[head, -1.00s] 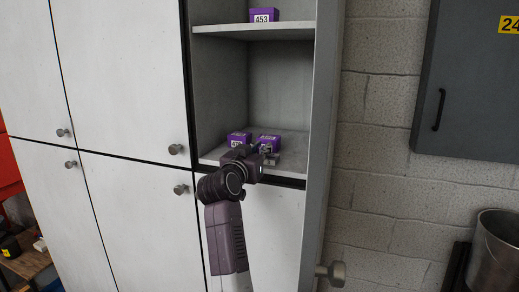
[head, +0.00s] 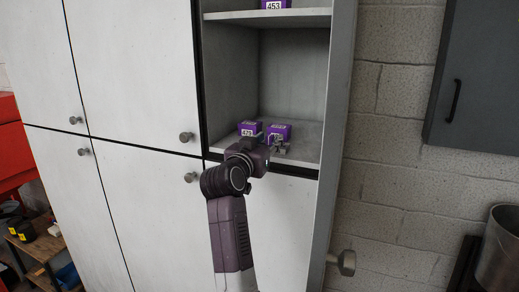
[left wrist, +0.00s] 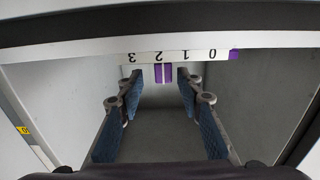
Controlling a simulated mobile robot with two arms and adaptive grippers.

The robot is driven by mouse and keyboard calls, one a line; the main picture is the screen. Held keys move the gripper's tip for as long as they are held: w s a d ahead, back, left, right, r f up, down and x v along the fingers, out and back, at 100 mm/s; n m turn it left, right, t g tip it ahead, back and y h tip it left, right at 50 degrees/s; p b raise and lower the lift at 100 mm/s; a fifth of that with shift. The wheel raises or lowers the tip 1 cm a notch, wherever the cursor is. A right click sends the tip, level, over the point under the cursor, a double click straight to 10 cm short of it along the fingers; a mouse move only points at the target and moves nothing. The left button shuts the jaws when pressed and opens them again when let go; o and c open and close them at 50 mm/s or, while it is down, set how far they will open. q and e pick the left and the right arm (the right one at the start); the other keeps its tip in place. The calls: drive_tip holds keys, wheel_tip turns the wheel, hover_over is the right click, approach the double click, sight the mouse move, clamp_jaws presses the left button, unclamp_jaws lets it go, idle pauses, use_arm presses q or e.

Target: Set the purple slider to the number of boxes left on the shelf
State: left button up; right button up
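Two purple boxes sit side by side on the lower shelf in the head view: the left one (head: 248,129) is labelled 473, the right one (head: 280,130) is partly covered. Another purple box (head: 274,5), labelled 453, stands on the upper shelf, cut by the top edge. My left gripper (head: 272,143) is in front of the lower boxes. In the left wrist view, upside down, its fingers (left wrist: 160,77) are open. Between their tips shows a small purple piece (left wrist: 168,74) with a pale line, probably the slider, near 2 on a white 0–3 strip (left wrist: 198,55). No contact is visible.
The shelf's side walls (head: 230,80) flank the opening, with closed white doors (head: 135,70) at left. A grey wall cabinet (head: 485,80) and a metal bucket (head: 503,255) are at right.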

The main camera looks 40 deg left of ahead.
use_arm(q)
drive_tip(key=v, duration=0.9)
drive_tip(key=shift+s, duration=0.25)
drive_tip(key=shift+d, duration=0.1)
